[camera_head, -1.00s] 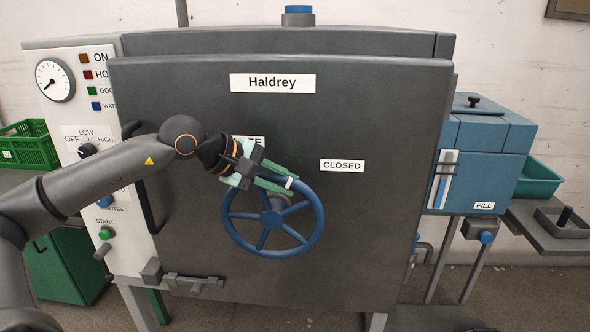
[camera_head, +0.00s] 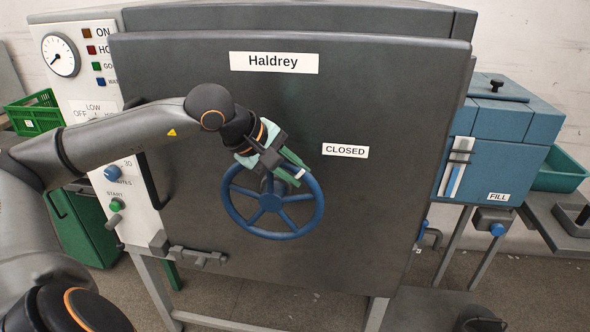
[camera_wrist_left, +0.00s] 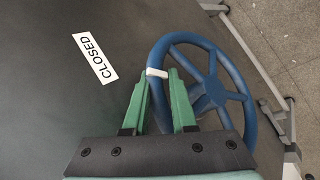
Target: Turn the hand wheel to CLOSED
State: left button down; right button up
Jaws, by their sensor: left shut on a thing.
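The blue hand wheel (camera_head: 270,202) is on the dark door below the Haldrey sign; in the left wrist view the wheel (camera_wrist_left: 213,92) shows at the right. A white mark (camera_wrist_left: 157,72) sits on its rim, at the wheel's upper right in the head view. The CLOSED label (camera_head: 345,151) is on the door, up and right of the mark; it also shows in the left wrist view (camera_wrist_left: 95,59). My left gripper (camera_head: 299,177) is shut on the rim at the white mark, its green fingers on either side. My right gripper is not in view.
The grey door (camera_head: 390,90) fills the middle. A control panel with a gauge (camera_head: 61,55) and a door handle (camera_head: 149,182) are at left, near my left arm. A latch (camera_head: 190,255) is below. A blue box (camera_head: 500,145) marked FILL stands at right.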

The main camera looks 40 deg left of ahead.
pick_arm(q)
jog(key=c, duration=0.7)
grip_release()
jog(key=shift+c, duration=0.2)
jog(key=shift+s+a+r+b, duration=0.2)
jog(key=shift+s+r+b, duration=0.25)
jog(key=shift+b, duration=0.35)
jog(key=b+v, duration=0.3)
jog(key=v, duration=0.8)
jog(key=shift+w+d+r, duration=0.1)
jog(key=shift+d, duration=0.05)
